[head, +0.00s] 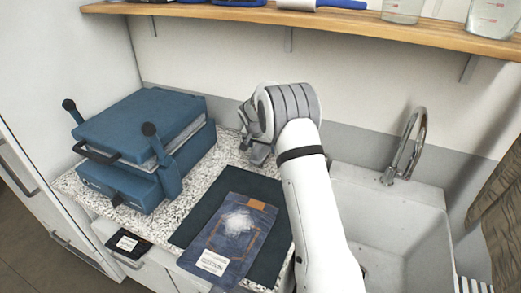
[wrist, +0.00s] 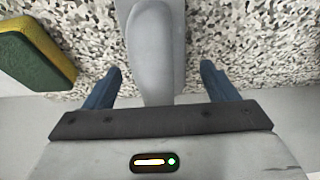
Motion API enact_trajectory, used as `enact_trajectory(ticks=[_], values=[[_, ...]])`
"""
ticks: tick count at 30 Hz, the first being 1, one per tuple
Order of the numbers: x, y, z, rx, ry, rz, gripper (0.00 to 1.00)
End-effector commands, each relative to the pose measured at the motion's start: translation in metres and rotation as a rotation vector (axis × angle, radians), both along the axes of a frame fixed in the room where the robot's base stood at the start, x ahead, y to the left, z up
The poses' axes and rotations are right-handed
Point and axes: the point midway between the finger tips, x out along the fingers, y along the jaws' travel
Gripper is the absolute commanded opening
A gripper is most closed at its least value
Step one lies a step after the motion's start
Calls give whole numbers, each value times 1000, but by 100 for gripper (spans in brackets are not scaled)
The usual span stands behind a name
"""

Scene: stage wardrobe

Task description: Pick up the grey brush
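My gripper (wrist: 160,68) is open, with one blue finger on each side of the brush's rounded end and clear gaps on both sides. In the head view my gripper (head: 258,150) is low over the counter near the back wall, partly hidden by my wrist. I cannot make out the brush in the head view.
A yellow and green sponge (wrist: 32,48) lies left of the brush. A blue press (head: 145,145) stands on the counter's left. A sink (head: 385,225) with a tap (head: 408,145) is right. A wooden shelf (head: 340,24) runs above.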

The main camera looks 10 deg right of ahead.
Motion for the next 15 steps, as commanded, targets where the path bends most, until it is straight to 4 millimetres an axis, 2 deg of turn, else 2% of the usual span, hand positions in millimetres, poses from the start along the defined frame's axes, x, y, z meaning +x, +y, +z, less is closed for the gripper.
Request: enact_trajectory(ticks=[2, 15], values=[[0, 0, 0, 0, 0, 0, 74], [0, -1, 0, 0, 0, -1, 38]])
